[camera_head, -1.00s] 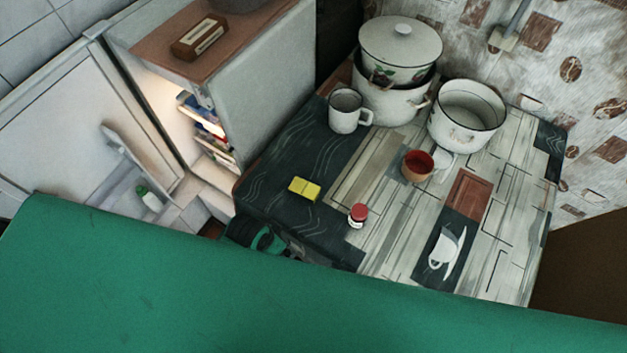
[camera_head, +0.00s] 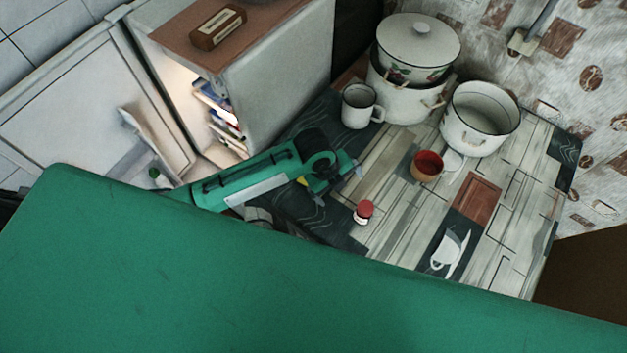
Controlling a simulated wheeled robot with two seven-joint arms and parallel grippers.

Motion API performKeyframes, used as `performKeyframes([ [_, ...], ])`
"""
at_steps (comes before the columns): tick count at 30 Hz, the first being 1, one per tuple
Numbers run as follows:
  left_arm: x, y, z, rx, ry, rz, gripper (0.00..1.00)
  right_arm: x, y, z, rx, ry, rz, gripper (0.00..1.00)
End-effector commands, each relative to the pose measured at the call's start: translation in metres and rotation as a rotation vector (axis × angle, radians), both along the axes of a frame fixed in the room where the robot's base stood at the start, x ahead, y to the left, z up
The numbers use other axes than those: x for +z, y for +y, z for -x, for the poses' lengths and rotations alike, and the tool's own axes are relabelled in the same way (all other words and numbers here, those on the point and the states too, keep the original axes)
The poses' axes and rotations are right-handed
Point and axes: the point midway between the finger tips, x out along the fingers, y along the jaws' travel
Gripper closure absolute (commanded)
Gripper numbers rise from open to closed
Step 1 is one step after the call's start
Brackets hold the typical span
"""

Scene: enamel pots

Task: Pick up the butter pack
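The yellow butter pack (camera_head: 302,181) lies on the dark left part of the patterned table. Most of it is hidden under my green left arm, and only a small yellow edge shows. My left gripper (camera_head: 340,184) is over the butter pack, with its two grey fingertips apart, so it looks open. Whether a finger touches the pack cannot be seen. My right gripper is not in view.
A small red-lidded jar (camera_head: 364,211) stands just right of my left gripper. A white mug (camera_head: 360,106), stacked pots (camera_head: 410,92), an open pot (camera_head: 480,118) and a red-brown bowl (camera_head: 427,166) stand further back. A fridge (camera_head: 280,85) rises at the left.

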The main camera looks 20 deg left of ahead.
Motion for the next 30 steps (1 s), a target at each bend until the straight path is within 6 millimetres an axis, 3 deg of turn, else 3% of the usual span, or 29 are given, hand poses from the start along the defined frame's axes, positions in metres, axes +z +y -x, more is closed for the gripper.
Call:
performKeyframes([
  [9, 0.034, 0.042, -0.035, -0.706, -0.066, -0.242, 0.0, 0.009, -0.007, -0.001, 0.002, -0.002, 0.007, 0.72],
  [15, 0.048, 0.074, -0.049, -0.986, -0.045, -0.33, 0.0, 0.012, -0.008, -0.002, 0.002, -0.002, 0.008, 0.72],
  [19, 0.052, 0.085, -0.052, -1.064, -0.033, -0.352, 0.0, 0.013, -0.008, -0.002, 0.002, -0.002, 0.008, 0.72],
  [23, 0.042, 0.086, -0.052, -1.084, -0.028, -0.353, 0.0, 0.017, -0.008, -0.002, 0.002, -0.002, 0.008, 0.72],
  [30, -0.004, 0.085, -0.051, -1.081, -0.026, -0.352, 0.0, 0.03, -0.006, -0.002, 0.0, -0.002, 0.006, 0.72],
])
